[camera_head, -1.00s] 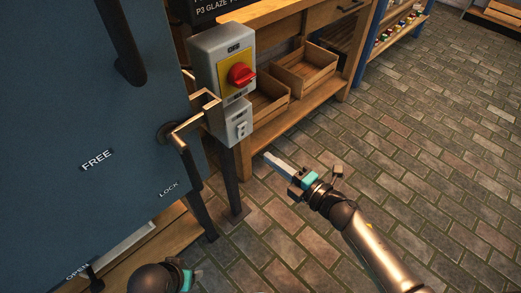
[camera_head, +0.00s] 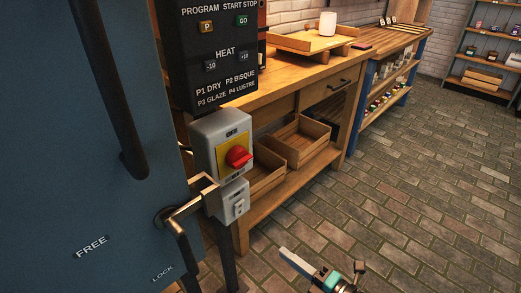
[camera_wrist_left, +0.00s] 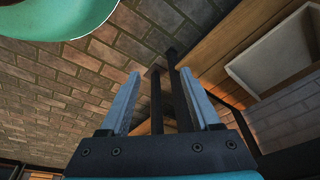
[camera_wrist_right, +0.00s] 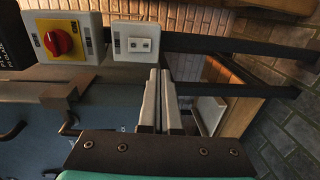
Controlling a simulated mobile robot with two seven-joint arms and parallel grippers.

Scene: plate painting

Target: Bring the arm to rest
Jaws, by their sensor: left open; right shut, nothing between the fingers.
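My right gripper (camera_head: 283,252) is at the bottom of the head view, over the brick floor, in front of the workbench and apart from everything. In the right wrist view its two fingers (camera_wrist_right: 158,75) are closed together with nothing between them. My left gripper is out of the head view. In the left wrist view its fingers (camera_wrist_left: 160,82) stand wide apart and empty, with brick floor and dark posts behind them.
A blue kiln door (camera_head: 105,190) with a metal latch handle (camera_head: 180,212) fills the left. A grey switch box (camera_head: 210,135) with a red knob (camera_head: 238,156) stands beside it. A workbench (camera_head: 290,85) holds wooden crates below. The brick floor (camera_head: 420,190) at right is clear.

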